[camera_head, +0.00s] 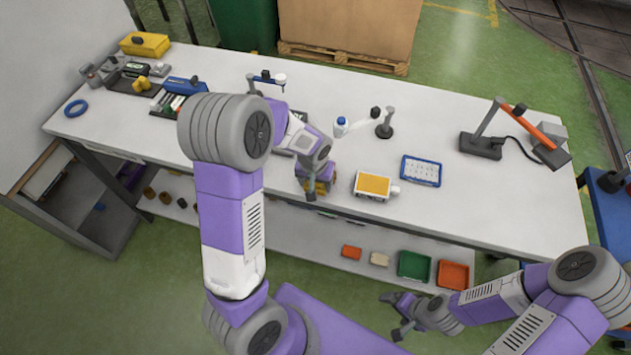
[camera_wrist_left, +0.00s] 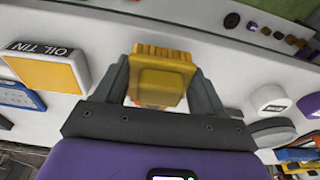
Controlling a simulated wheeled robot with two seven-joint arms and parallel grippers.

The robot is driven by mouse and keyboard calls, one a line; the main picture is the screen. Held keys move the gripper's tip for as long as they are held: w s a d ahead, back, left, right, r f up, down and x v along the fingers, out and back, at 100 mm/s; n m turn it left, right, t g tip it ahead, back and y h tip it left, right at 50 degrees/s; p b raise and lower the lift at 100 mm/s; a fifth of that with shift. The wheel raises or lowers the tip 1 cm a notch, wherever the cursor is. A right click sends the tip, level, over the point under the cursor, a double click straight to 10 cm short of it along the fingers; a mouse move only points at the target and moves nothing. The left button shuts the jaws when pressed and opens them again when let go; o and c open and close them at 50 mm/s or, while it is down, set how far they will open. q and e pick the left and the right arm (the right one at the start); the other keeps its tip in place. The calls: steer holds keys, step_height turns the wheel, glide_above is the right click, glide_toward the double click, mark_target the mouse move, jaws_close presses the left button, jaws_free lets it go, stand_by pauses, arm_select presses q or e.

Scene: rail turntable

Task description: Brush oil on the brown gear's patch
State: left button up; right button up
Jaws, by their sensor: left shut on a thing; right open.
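My left gripper (camera_head: 316,192) is at the front edge of the bench, left of the oil tin. In the left wrist view, my left gripper (camera_wrist_left: 158,80) is shut on a yellow block-like brush (camera_wrist_left: 160,76) with a ridged far edge; it shows in the head view as a small yellow piece (camera_head: 323,184). The oil tin (camera_head: 373,185), a white box with an orange-yellow top, stands just right of it and shows labelled in the left wrist view (camera_wrist_left: 45,72). My right gripper (camera_head: 396,316) is open and empty, low in front of the bench. I cannot pick out the brown gear or its patch for certain.
A blue-framed tray (camera_head: 421,171) lies right of the tin. A white bottle (camera_head: 341,126) and a small black stand (camera_head: 385,130) are behind. Small brown pieces (camera_head: 165,198) and coloured bins (camera_head: 414,265) sit on the lower shelf. The bench's right front is clear.

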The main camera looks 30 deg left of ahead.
arm_select(q)
steer(key=shift+w, duration=0.3)
steer(key=shift+s, duration=0.25)
steer(key=shift+s+d, duration=0.1)
steer(key=shift+s, duration=0.1)
steer(key=shift+r, duration=0.1)
stand_by(0.4)
steer(key=shift+r+p, duration=2.5)
steer(key=shift+r, duration=1)
steer(key=shift+f, duration=0.1)
